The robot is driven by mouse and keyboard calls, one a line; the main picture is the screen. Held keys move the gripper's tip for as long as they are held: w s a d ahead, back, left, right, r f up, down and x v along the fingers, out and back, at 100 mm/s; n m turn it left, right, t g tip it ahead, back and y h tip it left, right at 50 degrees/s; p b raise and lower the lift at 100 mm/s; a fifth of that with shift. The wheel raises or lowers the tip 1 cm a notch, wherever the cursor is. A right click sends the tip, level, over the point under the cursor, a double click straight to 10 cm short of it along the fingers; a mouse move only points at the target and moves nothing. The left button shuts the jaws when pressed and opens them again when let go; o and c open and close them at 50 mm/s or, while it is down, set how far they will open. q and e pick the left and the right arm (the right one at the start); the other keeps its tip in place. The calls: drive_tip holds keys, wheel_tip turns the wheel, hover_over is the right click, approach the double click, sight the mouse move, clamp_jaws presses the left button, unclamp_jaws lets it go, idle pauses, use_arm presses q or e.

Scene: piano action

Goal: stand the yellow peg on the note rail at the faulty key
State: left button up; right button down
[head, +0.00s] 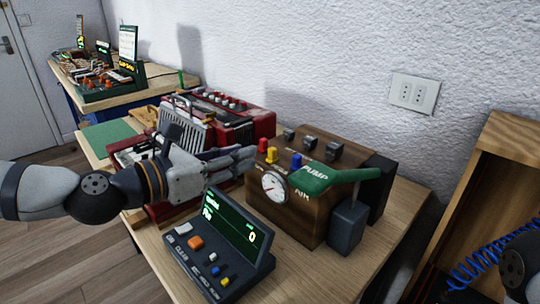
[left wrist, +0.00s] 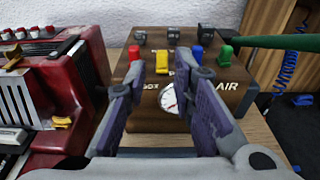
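The yellow peg (head: 271,155) stands on top of the brown pump box, between a red peg (head: 263,145) and a blue peg (head: 296,160). It also shows in the left wrist view (left wrist: 180,57), seen between my fingertips near the right one. My left gripper (head: 246,160) is open and empty, in front of the box; in the left wrist view (left wrist: 160,64) its fingers are spread apart. The red accordion-like instrument (head: 240,122) lies under and behind my left arm, which hides part of its keys. I cannot pick out the note rail or faulty key. My right gripper is out of view.
The pump box (head: 243,197) carries a gauge (head: 274,187) and a green pump handle (head: 340,176). A console (head: 228,247) with a lit display stands in front. A small yellow piece (left wrist: 62,121) sits on the instrument. The table's front right is clear.

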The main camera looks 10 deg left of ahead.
sight(270, 149)
use_arm(q)
drive_tip(key=x, duration=0.7)
drive_tip(key=shift+w+d+f, duration=0.25)
drive_tip(key=shift+d+f, duration=0.05)
drive_tip(key=shift+f, duration=0.05)
clamp_jaws()
